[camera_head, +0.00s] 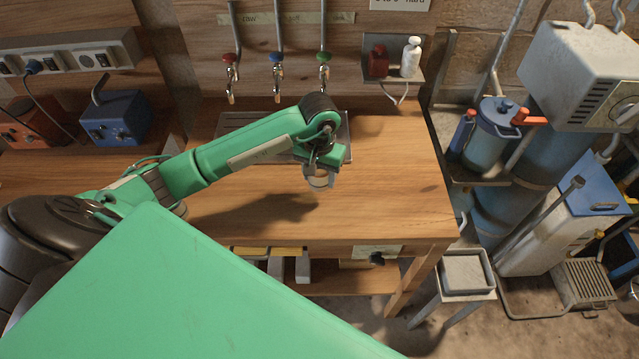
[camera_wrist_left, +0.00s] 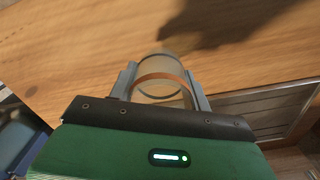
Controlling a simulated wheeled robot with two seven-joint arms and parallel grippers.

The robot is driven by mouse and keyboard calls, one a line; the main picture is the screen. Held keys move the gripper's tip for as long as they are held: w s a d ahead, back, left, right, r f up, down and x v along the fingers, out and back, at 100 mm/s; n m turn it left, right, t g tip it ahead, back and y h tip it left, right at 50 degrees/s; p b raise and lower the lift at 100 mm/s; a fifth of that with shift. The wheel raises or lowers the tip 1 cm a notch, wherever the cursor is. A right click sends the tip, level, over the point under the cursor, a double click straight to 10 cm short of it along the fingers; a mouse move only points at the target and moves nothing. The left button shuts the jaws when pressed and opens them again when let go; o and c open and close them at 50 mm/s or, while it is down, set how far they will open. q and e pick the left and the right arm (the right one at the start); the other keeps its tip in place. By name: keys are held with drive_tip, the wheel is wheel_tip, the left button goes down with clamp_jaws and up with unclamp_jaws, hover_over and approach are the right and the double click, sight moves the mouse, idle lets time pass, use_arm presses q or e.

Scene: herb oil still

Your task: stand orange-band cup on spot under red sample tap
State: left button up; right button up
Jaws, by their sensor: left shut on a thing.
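My left gripper (camera_head: 320,174) is shut on the orange-band cup (camera_head: 318,182), over the wooden table. In the left wrist view the cup (camera_wrist_left: 160,75) is clear and round with an orange band, between the two grey fingers of the gripper (camera_wrist_left: 161,88). The red sample tap (camera_head: 229,62) is on the back panel at the upper left, left of a blue tap (camera_head: 277,60) and a green tap (camera_head: 323,60). A metal tray (camera_head: 232,121) lies below the taps, partly hidden by my left arm. The spot under the red tap cannot be made out. My right gripper is not in view.
The wooden table (camera_head: 400,185) is clear to the right of the cup. A small shelf (camera_head: 393,72) with a red item and a white bottle (camera_head: 411,57) is at the back right. Still equipment (camera_head: 487,134) stands beyond the table's right edge.

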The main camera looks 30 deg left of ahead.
sight(319, 197)
use_arm(q)
drive_tip(key=shift+f+p, duration=0.4)
drive_tip(key=shift+f, duration=2.55)
drive_tip(key=o, duration=1)
drive_tip(key=shift+c, duration=0.2)
drive_tip(key=shift+r, duration=0.1)
